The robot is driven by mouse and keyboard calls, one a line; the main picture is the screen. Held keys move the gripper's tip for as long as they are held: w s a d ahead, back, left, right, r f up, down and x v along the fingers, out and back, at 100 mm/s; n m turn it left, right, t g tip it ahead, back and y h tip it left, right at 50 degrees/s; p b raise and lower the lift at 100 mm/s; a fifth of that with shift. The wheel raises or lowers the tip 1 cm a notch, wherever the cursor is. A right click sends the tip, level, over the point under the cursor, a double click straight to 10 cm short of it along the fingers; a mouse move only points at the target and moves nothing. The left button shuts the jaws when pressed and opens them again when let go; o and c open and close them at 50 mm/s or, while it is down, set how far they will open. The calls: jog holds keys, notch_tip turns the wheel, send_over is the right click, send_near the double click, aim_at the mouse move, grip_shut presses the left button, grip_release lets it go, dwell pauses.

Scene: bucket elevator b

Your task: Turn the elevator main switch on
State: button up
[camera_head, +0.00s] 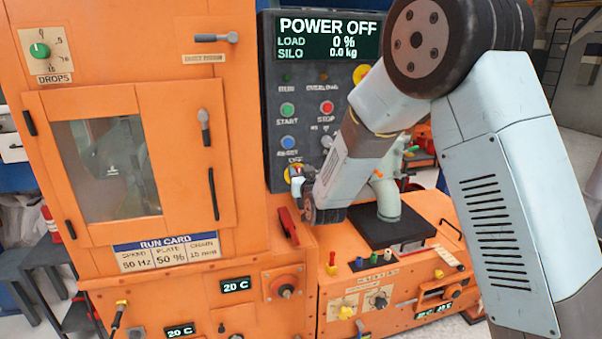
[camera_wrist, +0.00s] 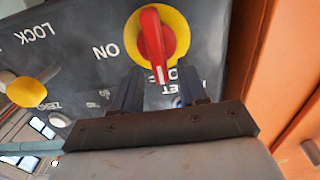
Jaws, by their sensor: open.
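The main switch is a red handle (camera_wrist: 154,42) on a round yellow plate (camera_wrist: 180,30), set in the dark control panel (camera_head: 262,120). In the wrist view the picture is upside down, and the handle points down toward a partly covered label, away from the "ON" label at its left. In the head view my gripper (camera_head: 296,174) is at the panel's lower part and hides most of the switch. The display (camera_head: 328,38) reads "POWER OFF".
Start (camera_head: 287,110) and stop (camera_head: 327,107) buttons sit above my gripper. A yellow knob (camera_wrist: 27,91) is beside the switch in the wrist view. The orange cabinet (camera_head: 225,130) stands close at the panel's left. A lower orange console (camera_head: 400,285) with knobs lies below my arm.

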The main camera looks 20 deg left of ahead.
jog(key=shift+w+a, duration=0.15)
jog(key=shift+w, duration=0.1)
jog(key=shift+c, duration=0.2)
